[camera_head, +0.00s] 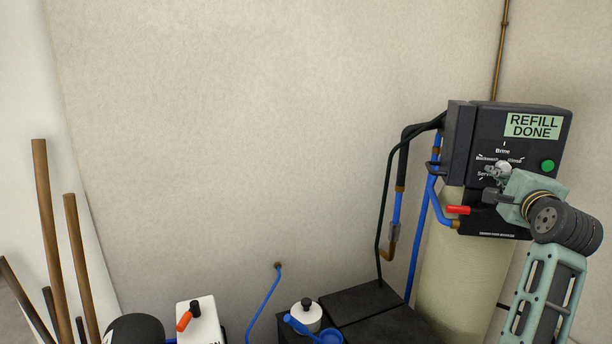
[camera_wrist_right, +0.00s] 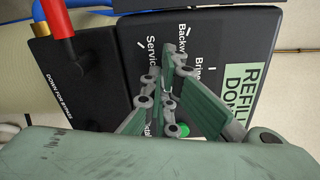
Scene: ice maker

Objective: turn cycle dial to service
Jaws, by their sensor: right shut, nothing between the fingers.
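The black control head (camera_head: 458,140) with the cycle dial panel is on the right in the head view, and its panel (camera_wrist_right: 220,30) fills the upper right wrist view. Brine, Backwash, Rinse and Service are printed around the dial. The Service label (camera_wrist_right: 151,58) shows in the right wrist view. My right gripper (camera_head: 494,172) is shut at the dial, with its tips (camera_wrist_right: 172,62) in front of the panel. The fingers cover most of the dial, so I cannot tell where it points or whether they touch it. My left gripper is out of view.
A display (camera_head: 534,126) reads REFILL DONE, above a green button (camera_head: 547,166). A red lever (camera_head: 458,210) and blue pipes (camera_head: 419,240) sit left of my right gripper. A pale tank (camera_head: 447,265) stands below. Wooden poles (camera_head: 60,230) lean at far left.

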